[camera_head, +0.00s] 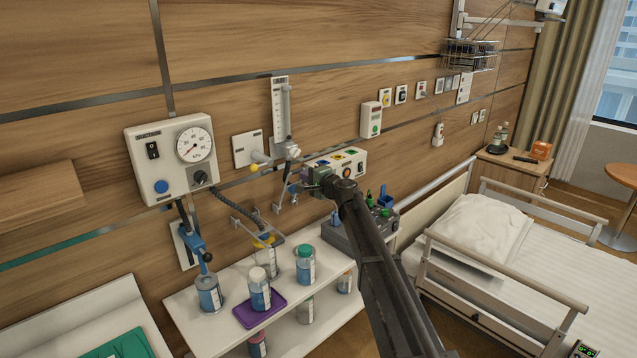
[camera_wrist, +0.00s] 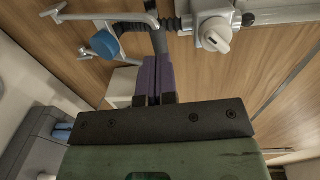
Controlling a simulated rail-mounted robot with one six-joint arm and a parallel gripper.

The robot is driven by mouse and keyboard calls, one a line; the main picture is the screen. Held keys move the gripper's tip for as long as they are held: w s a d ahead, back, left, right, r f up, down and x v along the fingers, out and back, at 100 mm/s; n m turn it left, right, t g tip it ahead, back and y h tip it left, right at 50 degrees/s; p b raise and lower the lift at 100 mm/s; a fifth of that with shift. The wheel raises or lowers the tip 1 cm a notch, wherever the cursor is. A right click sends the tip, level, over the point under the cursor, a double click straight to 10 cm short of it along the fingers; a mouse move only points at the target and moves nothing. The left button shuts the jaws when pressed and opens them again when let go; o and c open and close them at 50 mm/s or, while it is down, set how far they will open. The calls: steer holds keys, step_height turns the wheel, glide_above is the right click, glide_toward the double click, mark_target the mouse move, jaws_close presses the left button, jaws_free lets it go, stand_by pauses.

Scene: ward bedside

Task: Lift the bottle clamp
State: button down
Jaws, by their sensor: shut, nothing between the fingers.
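A metal bracket with a blue knob, which looks like the bottle clamp (camera_head: 282,196), is on the wall below the flowmeter. In the wrist view, its blue knob (camera_wrist: 104,44) and metal rods (camera_wrist: 120,18) are at the upper left. My gripper (camera_head: 308,187) is just right of the bracket in the head view. In the wrist view, its purple fingers (camera_wrist: 151,78) are together with nothing between them. The fingertips appear close to a dark upright part of the fitting; I cannot tell whether they touch. My arm hides part of the area behind it.
A flowmeter (camera_head: 280,118) and a gauge box (camera_head: 172,158) are on the wall. Bottles and a purple tray (camera_head: 262,308) stand on the white shelf (camera_head: 190,322) below. A grey caddy (camera_head: 345,238) is behind my arm. A bed (camera_head: 560,265) is at the right.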

mark_target(298, 171)
steer(key=shift+x, duration=1)
steer(key=shift+w+a+r+p, duration=0.7)
steer(key=shift+w+a, duration=0.15)
steer(key=shift+a, duration=0.05)
